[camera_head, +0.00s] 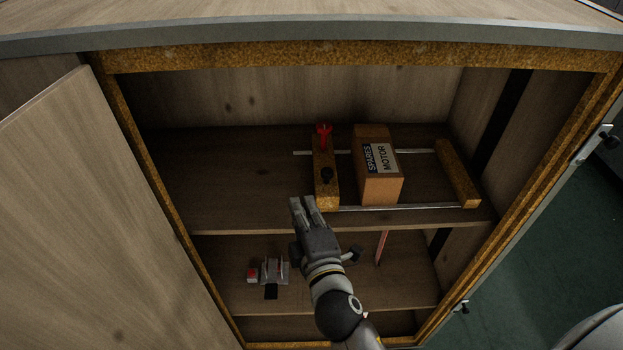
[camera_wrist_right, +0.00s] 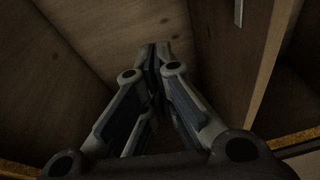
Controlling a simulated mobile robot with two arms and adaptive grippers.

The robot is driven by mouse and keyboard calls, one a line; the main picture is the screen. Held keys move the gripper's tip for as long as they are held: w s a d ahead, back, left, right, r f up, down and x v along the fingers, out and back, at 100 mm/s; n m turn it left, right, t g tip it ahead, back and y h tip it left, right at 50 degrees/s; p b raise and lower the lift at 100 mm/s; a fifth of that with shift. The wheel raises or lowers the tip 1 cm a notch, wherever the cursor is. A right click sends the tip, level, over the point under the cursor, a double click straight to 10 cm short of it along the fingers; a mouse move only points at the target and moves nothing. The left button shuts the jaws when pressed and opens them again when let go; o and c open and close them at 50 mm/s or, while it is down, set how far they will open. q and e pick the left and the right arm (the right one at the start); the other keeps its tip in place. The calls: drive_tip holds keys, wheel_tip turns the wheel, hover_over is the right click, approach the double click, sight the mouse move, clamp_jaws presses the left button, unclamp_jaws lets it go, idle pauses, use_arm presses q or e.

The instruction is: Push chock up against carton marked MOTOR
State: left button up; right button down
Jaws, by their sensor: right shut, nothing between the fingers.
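The carton marked SPARES MOTOR (camera_head: 378,165) is a brown box standing on the cabinet's upper shelf. The chock (camera_head: 325,178) is a wooden block with a red knob at its far end and a black knob nearer its front. It lies left of the carton with a narrow gap between them. My right gripper (camera_head: 302,203) is shut and empty, in front of the shelf, just left of the chock's near end and apart from it. In the right wrist view the shut fingers (camera_wrist_right: 158,55) show against wooden panels. My left gripper is not in view.
Two metal rails (camera_head: 405,207) run across the shelf, and a wooden end block (camera_head: 457,173) stands right of the carton. The shelf left of the chock is clear. An open door (camera_head: 95,220) stands at left. Small items (camera_head: 272,271) lie on the lower shelf.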

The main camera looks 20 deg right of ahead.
drive_tip(key=w+d+p, duration=0.1)
drive_tip(key=w, duration=0.1)
drive_tip(key=w+d, duration=0.1)
drive_tip(key=w, duration=0.1)
drive_tip(key=w+d+p, duration=0.1)
drive_tip(key=w, duration=0.1)
drive_tip(key=shift+w+d+f+p, duration=0.3)
drive_tip(key=shift+w, duration=0.1)
drive_tip(key=shift+d, duration=0.35)
drive_tip(key=shift+f, duration=0.1)
drive_tip(key=d, duration=0.3)
drive_tip(key=s+d+p, duration=0.1)
drive_tip(key=d, duration=0.2)
drive_tip(key=s+d+p, duration=0.1)
drive_tip(key=d, duration=0.1)
drive_tip(key=shift+s+d, duration=0.25)
drive_tip(key=shift+d, duration=0.15)
drive_tip(key=shift+a, duration=0.1)
